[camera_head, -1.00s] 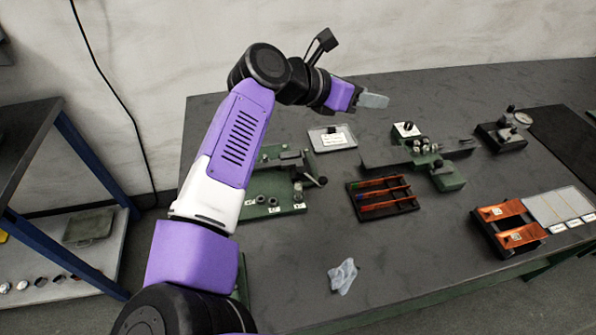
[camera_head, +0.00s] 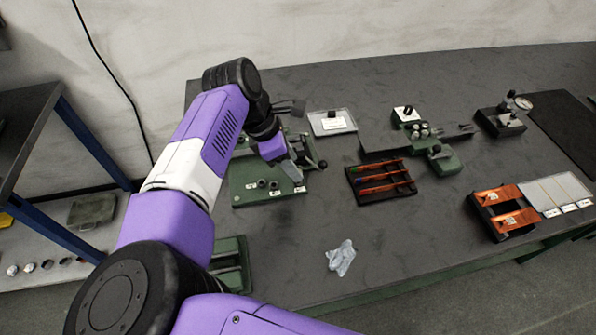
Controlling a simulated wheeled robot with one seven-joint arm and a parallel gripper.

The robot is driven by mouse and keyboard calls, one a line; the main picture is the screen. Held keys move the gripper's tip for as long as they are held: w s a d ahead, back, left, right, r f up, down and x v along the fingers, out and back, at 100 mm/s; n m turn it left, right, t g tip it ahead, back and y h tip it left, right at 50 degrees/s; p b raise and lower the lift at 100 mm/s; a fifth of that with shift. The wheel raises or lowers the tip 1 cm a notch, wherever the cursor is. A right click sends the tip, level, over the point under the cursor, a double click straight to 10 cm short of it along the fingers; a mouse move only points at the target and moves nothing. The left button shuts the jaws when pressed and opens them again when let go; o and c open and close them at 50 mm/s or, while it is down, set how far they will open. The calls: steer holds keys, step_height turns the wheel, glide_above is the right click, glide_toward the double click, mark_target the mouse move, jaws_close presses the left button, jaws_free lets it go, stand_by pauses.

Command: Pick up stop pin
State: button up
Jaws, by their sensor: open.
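My gripper (camera_head: 292,170) is open and points down over the right part of the green fixture plate (camera_head: 240,188), its pale fingertips just above or in front of it. I see nothing between the fingers, though they are small here. Small dark round parts (camera_head: 262,184) stand near the plate's front edge by white labels, left of the fingertips. I cannot tell which small part is the stop pin.
A lever with a dark knob (camera_head: 322,164) stands just right of the gripper. A crumpled cloth (camera_head: 341,258) lies in front. The tabletop between is clear.

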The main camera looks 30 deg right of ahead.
steer(key=shift+p+x, duration=0.35)
steer(key=shift+x, duration=1.4)
jaws_close()
steer(key=shift+d+r, duration=0.1)
steer(key=shift+r, duration=0.05)
